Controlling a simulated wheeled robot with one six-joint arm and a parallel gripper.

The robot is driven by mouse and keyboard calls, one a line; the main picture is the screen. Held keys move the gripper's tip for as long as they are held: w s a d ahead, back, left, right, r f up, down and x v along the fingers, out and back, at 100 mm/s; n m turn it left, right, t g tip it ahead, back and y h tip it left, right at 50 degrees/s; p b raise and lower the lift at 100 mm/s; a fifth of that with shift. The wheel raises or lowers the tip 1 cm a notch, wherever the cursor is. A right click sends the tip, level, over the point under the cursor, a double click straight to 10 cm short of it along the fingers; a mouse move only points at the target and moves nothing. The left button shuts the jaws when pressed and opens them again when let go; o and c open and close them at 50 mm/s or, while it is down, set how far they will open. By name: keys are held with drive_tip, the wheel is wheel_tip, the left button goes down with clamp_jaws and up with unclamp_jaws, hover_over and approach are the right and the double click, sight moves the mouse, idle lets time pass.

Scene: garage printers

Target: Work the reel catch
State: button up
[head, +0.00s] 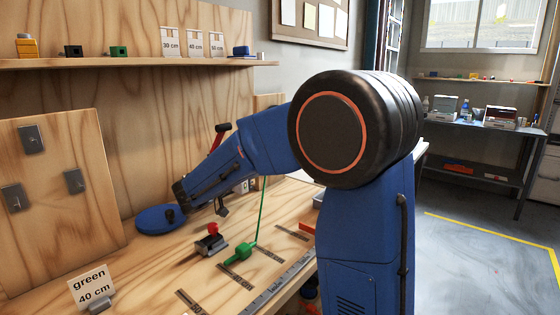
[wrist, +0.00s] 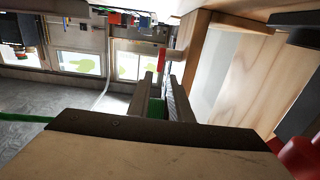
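In the head view my blue arm reaches left over the wooden bench, and its body hides the fingers. A green strand (head: 261,210) runs down from behind my arm to a green block (head: 240,253) on the bench.
A blue disc (head: 155,219) and a device with a red knob (head: 212,229) stand on the bench (head: 150,275). A "green 40 cm" card (head: 92,287) stands at the front left. A shelf (head: 130,63) runs above. Open floor (head: 470,255) lies to the right.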

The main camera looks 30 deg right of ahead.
drive_tip(key=x, duration=1)
clamp_jaws()
